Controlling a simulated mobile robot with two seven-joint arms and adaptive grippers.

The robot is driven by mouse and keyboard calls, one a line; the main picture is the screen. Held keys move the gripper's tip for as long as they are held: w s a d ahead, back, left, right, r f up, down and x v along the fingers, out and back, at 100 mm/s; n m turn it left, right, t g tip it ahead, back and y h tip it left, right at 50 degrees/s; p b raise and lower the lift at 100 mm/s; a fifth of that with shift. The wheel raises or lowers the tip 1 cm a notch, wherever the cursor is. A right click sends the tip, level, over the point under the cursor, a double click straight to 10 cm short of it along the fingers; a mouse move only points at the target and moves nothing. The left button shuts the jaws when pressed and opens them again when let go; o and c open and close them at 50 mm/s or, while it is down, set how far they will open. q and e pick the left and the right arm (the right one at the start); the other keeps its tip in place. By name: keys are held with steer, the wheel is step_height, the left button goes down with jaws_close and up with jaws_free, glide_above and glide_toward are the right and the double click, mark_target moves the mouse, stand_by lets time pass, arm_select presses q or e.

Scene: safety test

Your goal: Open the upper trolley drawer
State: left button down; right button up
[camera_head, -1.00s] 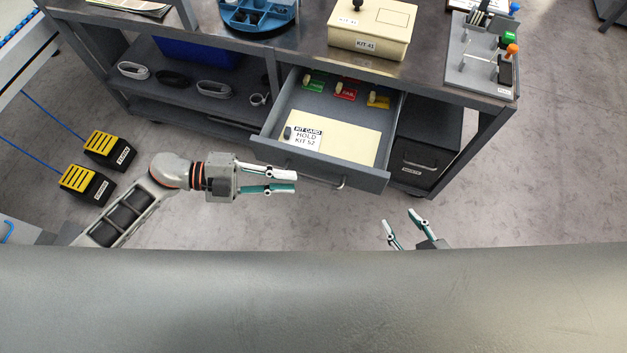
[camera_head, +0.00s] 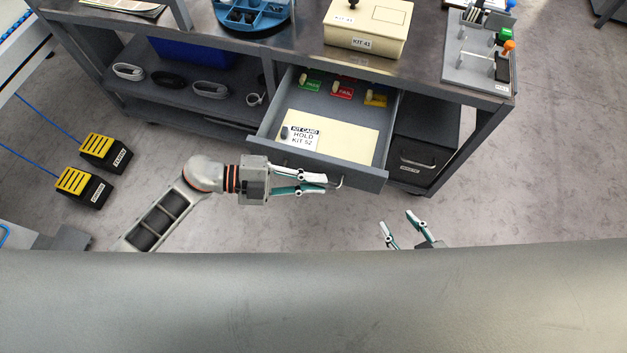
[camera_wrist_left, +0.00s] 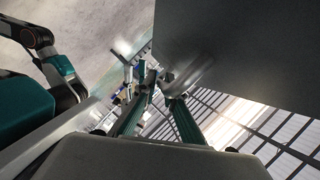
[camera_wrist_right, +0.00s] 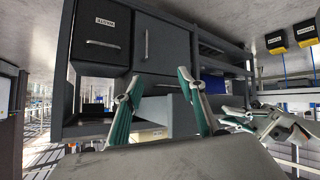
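The upper trolley drawer (camera_head: 362,174) stands pulled out in the head view, its inside showing a cream panel, a kit card (camera_head: 300,136) reading "HOLD KIT 52" and green, red and yellow tags. Its bar handle (camera_head: 341,182) is on the front face, partly hidden by my left gripper (camera_head: 324,183). That gripper's fingers are apart, with their tips beside the handle; I cannot tell whether they touch it. In the left wrist view the fingers (camera_wrist_left: 157,85) are close to a blurred metal bar. My right gripper (camera_head: 397,220) is open and empty, in front of the trolley.
The trolley top carries a cream KIT 41 box (camera_head: 368,28), a blue round tray (camera_head: 252,12) and a tool stand (camera_head: 480,55). A dark lower unit (camera_head: 424,158) with a handle is right of the drawer. Two yellow-black boxes (camera_head: 105,152) (camera_head: 82,186) stand on the floor at left.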

arm_select(q)
steer(key=s, duration=0.1)
steer(key=s+a+p, duration=0.1)
steer(key=s, duration=0.1)
steer(key=s+p, duration=0.1)
steer(key=s, duration=0.1)
steer(key=shift+a+f, duration=0.25)
steer(key=shift+a, duration=0.1)
steer(key=c, duration=2.5)
jaws_free()
steer(key=shift+o, duration=0.3)
steer(key=shift+w+r, duration=0.1)
arm_select(e)
steer(key=shift+d+r, duration=0.2)
steer(key=shift+r, duration=0.05)
arm_select(q)
steer(key=v, duration=1.2)
arm_select(e)
steer(key=shift+s+f, duration=0.1)
